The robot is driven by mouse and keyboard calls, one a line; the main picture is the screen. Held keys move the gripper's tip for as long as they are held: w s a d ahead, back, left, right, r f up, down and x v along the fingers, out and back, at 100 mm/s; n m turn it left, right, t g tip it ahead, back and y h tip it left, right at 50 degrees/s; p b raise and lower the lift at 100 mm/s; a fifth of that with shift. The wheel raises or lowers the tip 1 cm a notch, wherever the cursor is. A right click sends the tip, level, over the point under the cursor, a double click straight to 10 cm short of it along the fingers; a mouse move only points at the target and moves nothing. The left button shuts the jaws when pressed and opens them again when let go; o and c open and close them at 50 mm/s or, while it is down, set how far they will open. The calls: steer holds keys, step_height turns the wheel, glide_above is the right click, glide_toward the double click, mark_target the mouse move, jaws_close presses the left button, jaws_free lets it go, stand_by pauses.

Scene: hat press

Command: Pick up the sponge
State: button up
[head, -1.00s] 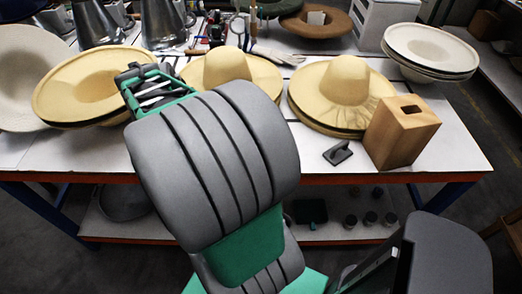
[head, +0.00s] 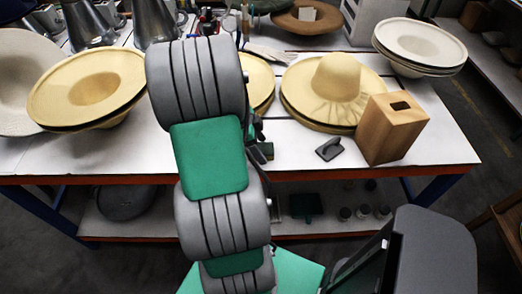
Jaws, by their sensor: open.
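My gripper (head: 257,130) is mostly hidden behind my arm. Only some dark parts of it show at the arm's right side, above the front of the table, and I cannot make out its fingertips. A small dark, olive-tinted block (head: 265,150) shows just below these parts, near the table's front edge. It may be the sponge, but it is too small and too covered to be sure. I cannot tell whether the gripper touches it. A dark grey block with a handle (head: 330,148) lies farther right, apart from the gripper.
The white table (head: 290,160) carries a wooden box (head: 392,129) at front right. A straw hat (head: 337,85) lies behind it, another hat (head: 88,88) is at left, and pale hats (head: 420,45) are at far right. The front strip is partly clear.

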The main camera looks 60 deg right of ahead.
steer(key=shift+f+b, duration=0.3)
steer(key=shift+b, duration=0.1)
steer(key=shift+c, duration=0.3)
steer(key=c, duration=1.3)
steer(key=shift+r, duration=0.1)
